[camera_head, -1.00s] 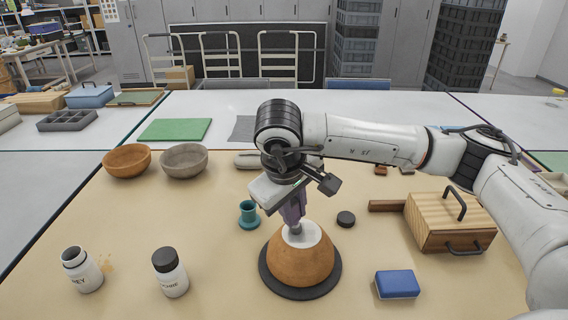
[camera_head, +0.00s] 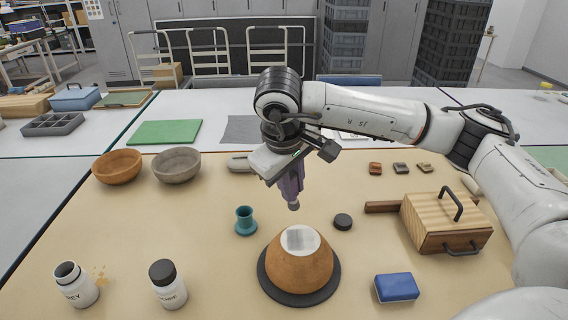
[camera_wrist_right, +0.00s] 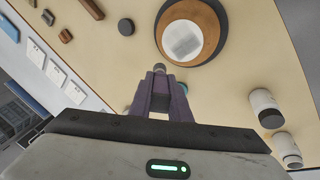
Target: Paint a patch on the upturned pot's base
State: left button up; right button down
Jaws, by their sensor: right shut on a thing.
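The upturned pot (camera_head: 298,268) is an orange-brown bowl on a dark round mat (camera_head: 266,284). Its base is a white disc (camera_head: 312,235) facing up, with a grey, roughly square patch (camera_head: 299,240) on it. The pot and patch also show in the right wrist view (camera_wrist_right: 182,40). My right gripper (camera_head: 292,198) is above and behind the pot, apart from it, pointing down. Its purple fingers are shut on a small slim tool (camera_wrist_right: 159,68), probably a brush, mostly hidden between them. An open white jar (camera_head: 75,284) lettered "EY" stands at the front left. My left gripper is out of view.
A black-capped jar (camera_head: 168,285), teal cup (camera_head: 245,221), black lid (camera_head: 343,221) and blue block (camera_head: 396,288) stand around the pot. A wooden box (camera_head: 440,225) is at the right. Two bowls (camera_head: 118,167) (camera_head: 177,165) sit at the back left.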

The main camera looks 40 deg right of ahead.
aim_at(292, 171)
jog(key=shift+r+p, duration=1.05)
jog(key=shift+r, duration=0.85)
